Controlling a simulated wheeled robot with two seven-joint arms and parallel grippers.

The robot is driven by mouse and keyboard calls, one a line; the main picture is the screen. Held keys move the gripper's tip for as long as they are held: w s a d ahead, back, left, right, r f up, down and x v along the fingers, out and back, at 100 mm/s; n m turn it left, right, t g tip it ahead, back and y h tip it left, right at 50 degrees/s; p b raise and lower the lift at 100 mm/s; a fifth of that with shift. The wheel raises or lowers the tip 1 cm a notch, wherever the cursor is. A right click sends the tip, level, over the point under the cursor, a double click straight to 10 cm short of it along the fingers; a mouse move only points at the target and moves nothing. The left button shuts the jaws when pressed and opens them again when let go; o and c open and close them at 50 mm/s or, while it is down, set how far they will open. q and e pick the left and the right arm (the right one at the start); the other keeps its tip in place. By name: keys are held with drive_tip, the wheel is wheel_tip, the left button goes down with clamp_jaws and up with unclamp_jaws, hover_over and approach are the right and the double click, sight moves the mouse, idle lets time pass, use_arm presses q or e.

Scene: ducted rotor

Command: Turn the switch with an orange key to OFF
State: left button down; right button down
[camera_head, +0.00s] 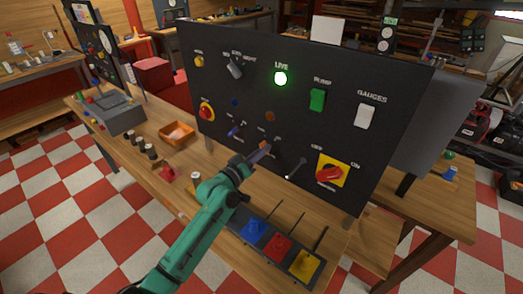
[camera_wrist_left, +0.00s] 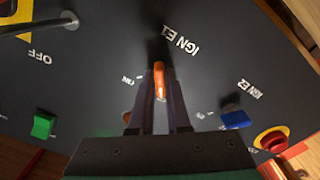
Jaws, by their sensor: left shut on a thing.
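The orange key (camera_wrist_left: 159,80) stands on the black panel (camera_head: 225,75) by the label "IGN E1". My left gripper (camera_wrist_left: 160,100) is shut on the key, one dark finger on each side of it. My right gripper is out of view.
A metal toggle lever (camera_head: 295,169) and a red rotary switch on a yellow plate (camera_head: 333,170) are to the right. A red emergency button (camera_head: 207,111) is at left.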

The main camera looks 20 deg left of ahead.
use_arm(q)
drive_tip(key=shift+n, duration=0.5)
drive_tip(key=c, duration=0.9)
unclamp_jaws()
drive_tip(key=b+v, duration=0.3)
drive_tip(key=v, duration=1.1)
drive_tip(key=shift+s, duration=0.3)
drive_tip(key=shift+f, duration=0.1)
